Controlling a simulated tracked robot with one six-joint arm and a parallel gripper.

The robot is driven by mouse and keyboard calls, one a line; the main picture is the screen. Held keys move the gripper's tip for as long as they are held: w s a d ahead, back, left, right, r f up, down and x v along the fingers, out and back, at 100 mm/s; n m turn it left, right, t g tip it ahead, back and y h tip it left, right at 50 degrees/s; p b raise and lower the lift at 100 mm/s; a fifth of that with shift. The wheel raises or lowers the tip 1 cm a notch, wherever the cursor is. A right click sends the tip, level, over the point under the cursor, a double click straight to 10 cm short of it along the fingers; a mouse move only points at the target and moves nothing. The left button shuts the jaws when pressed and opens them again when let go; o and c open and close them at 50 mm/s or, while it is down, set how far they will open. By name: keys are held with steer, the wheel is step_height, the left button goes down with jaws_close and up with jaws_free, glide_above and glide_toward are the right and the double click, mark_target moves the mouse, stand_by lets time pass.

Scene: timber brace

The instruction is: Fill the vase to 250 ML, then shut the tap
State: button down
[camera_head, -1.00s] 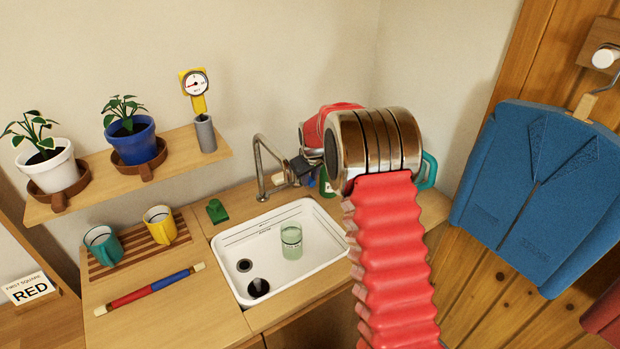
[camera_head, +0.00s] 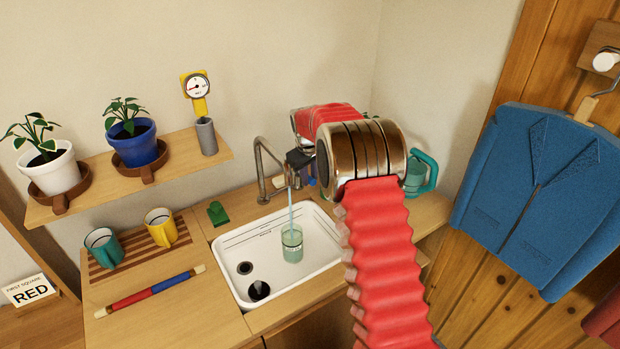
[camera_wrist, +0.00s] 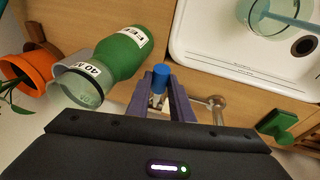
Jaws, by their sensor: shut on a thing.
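The vase (camera_head: 291,245), a pale green see-through vessel with markings, stands upright in the white sink (camera_head: 318,268). A thin stream of water (camera_head: 291,210) runs into it from the tap (camera_head: 262,165). The level against the markings is too small to read. In the wrist view the vase (camera_wrist: 265,28) is partly cut off at the top. My gripper (camera_wrist: 165,92) is shut on the blue tap handle (camera_wrist: 161,76), whose lower part is between the purple fingers. In the head view my gripper (camera_head: 297,178) is beside the tap, mostly hidden by my arm.
A green bottle (camera_wrist: 122,55) labelled FEED and a clear jar (camera_wrist: 75,88) are beside my gripper. A green block (camera_head: 217,213) sits left of the sink. Cups (camera_head: 103,247) stand on a slatted rack. A shelf (camera_head: 190,160) holds plants and a gauge.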

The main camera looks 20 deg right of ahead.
steer(key=c, duration=1.8)
jaws_free()
steer(key=shift+c, duration=0.2)
steer(key=shift+r, duration=0.15)
steer(key=v, duration=1.3)
steer(key=shift+r, duration=0.2)
